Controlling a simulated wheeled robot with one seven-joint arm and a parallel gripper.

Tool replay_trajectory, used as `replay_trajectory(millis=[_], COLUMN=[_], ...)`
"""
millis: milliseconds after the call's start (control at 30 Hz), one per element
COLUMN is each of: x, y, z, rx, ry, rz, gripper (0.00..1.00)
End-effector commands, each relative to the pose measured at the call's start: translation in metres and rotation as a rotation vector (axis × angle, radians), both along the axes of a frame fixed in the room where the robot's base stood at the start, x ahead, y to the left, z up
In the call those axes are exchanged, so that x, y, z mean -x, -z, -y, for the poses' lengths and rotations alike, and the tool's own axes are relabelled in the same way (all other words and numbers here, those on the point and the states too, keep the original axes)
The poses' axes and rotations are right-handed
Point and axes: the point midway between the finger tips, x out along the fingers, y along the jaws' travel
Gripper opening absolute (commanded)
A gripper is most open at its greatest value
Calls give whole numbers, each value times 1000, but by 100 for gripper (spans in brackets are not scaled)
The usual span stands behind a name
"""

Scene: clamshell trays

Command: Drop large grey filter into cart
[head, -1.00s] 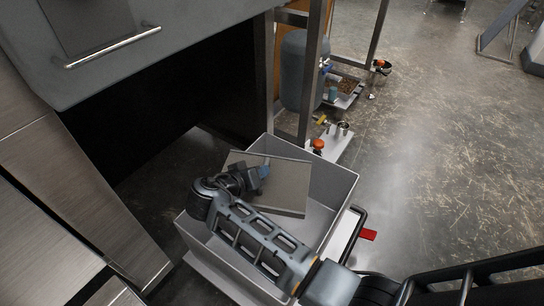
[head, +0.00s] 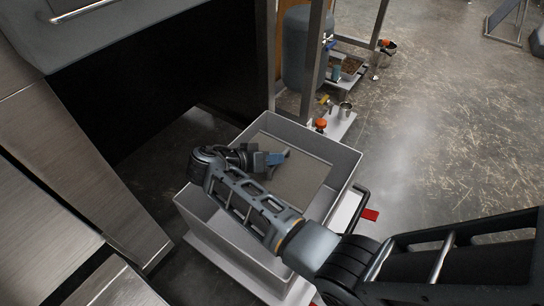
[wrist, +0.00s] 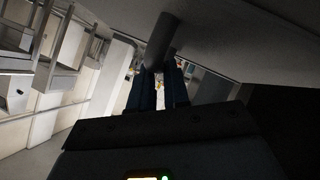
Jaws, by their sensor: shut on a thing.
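The large grey filter (head: 302,180) is a flat square panel inside the outline of the cart's open grey bin (head: 228,250), in its far part. My gripper (head: 276,158) is over the panel, its blue fingers shut on the filter. In the wrist view, the fingers (wrist: 159,88) close around a dark round post, seemingly the filter's handle, and the pale grey panel (wrist: 235,38) fills the upper right. I cannot tell whether the filter touches the bin floor. My arm crosses the near part of the bin and hides some of it.
A steel cabinet (head: 75,165) stands at the left, with a handled grey drawer front (head: 130,22) above. A metal frame post (head: 314,65) stands behind the bin. A small platform with an orange knob (head: 320,124) lies past the far rim. Open floor (head: 430,130) is at the right.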

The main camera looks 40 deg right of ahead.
Motion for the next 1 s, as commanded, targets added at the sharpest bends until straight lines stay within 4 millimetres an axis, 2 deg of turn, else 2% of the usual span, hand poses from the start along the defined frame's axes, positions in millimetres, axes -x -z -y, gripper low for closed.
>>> replay_trajectory(millis=[300, 333, 600, 867, 1000], x=[0, 0, 0, 0, -2], y=[3, 3, 3, 3, -4], z=[0, 0, 0, -1, -11], rx=[0, 0, -1, -1, -1], ry=[-1, -1, -1, -1, -3], rz=[2, 2, 0, 0, 1], gripper=[0, 19, 45, 46, 46])
